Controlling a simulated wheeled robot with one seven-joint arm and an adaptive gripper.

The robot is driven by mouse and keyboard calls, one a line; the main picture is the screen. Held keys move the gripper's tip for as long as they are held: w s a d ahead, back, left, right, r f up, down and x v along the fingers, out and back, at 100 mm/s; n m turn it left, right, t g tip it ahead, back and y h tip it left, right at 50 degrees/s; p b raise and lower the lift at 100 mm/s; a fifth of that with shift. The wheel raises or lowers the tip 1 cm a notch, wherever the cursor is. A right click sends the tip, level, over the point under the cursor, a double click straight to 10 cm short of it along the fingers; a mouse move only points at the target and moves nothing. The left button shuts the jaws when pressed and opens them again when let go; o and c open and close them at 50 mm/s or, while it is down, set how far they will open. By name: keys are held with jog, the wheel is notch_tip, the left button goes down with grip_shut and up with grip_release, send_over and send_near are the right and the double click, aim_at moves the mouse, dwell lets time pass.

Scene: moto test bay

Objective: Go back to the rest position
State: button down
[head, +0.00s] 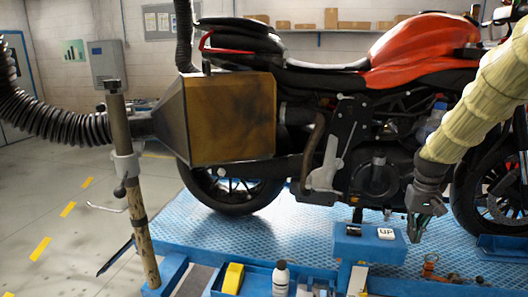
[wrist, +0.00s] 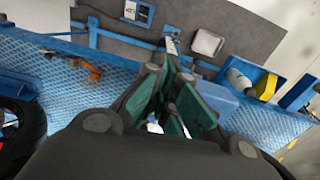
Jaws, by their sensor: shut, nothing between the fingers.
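My gripper (head: 415,228) is in the head view at the right, below my cream-sleeved arm. It hangs in front of the motorcycle (head: 372,172), near the front edge of the blue platform. In the wrist view my gripper (wrist: 168,120) shows its green-padded fingers close together, with nothing seen between them. The wrist view also shows the blue box (wrist: 208,98) just beyond the fingers. In the head view that blue box (head: 368,246) stands to the left of my gripper.
The blue lift platform (head: 290,235) carries the motorcycle. A yellow-brown hood (head: 232,118) on a hose and post stands at the left. A white bottle (head: 280,278) and a yellow object (head: 233,278) are at the front edge. The grey floor at the left (head: 40,200) looks open.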

jog(key=s+a+f+b, duration=0.1)
jog(key=s+a+f, duration=0.35)
jog(key=f, duration=0.65)
jog(key=s+a+f+n+b, duration=0.1)
jog(key=s+a+f, duration=0.35)
jog(key=f, duration=0.75)
jog(key=s+a+f+b, duration=0.1)
jog(key=s+a+f, duration=0.1)
jog(key=s+f, duration=0.65)
jog(key=s+a+f+b, duration=0.1)
jog(key=s+a+f, duration=0.3)
jog(key=s+f, duration=0.4)
jog(key=s+a+f+n+b, duration=0.1)
jog(key=s+a+f, duration=0.4)
jog(key=s, duration=1.2)
notch_tip(320, 180, down, 4)
jog(key=shift+a+r, duration=0.1)
jog(key=shift+a, duration=0.2)
